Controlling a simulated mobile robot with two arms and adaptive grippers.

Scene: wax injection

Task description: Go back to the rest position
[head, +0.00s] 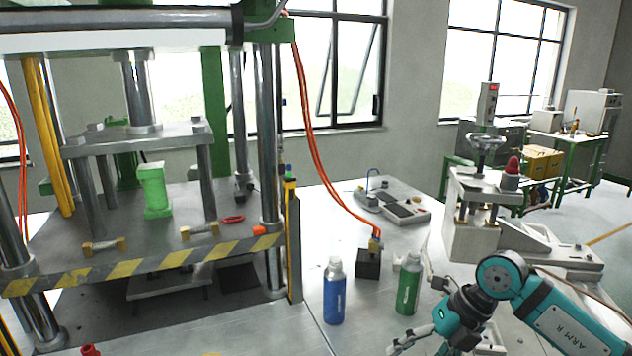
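My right gripper (414,318) is at the lower right of the head view, at the end of my teal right arm. Its fingers look spread apart, with nothing seen between them. It is in front of and close to a green bottle (408,286) that stands upright on the table. I cannot tell the exact gap between them. A blue bottle (334,295) stands upright to the left, apart from the gripper. My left gripper is not in view.
A large press (140,265) with a striped front bar fills the left side; a green block (154,190) stands inside. A dark block (368,264) with an orange hose is behind the bottles. A clamp machine (475,240) stands behind my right arm. Floor is free at far right.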

